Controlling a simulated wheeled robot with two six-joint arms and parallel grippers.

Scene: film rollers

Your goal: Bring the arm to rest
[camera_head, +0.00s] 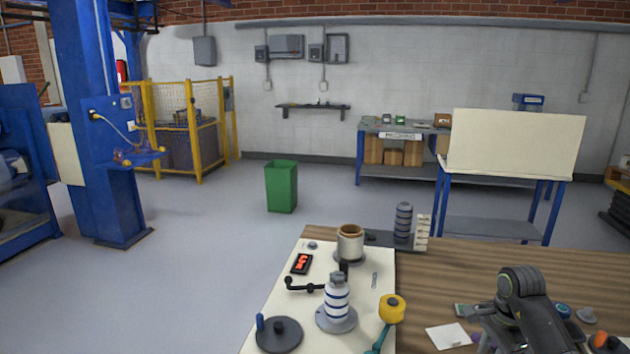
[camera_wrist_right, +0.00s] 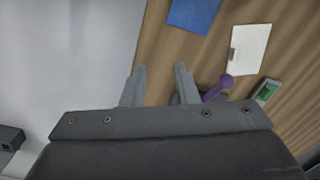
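My right arm (camera_head: 522,300) reaches over the wooden table (camera_head: 440,268) at the right of the head view. In the right wrist view, the two fingers of my right gripper (camera_wrist_right: 160,82) stand apart with only bare tabletop and floor showing between them. A purple object (camera_wrist_right: 220,88) lies close beside the right-hand finger; I cannot tell whether they touch. My left arm and gripper are not in view.
A white board (camera_head: 384,268) carries a striped roller (camera_head: 337,298), a cup-like part (camera_head: 350,243) and a dark disc (camera_head: 279,335). A yellow-headed tool (camera_head: 392,308) is beside them. White paper (camera_head: 448,336) lies near my right arm. A green bin (camera_head: 281,187) stands beyond.

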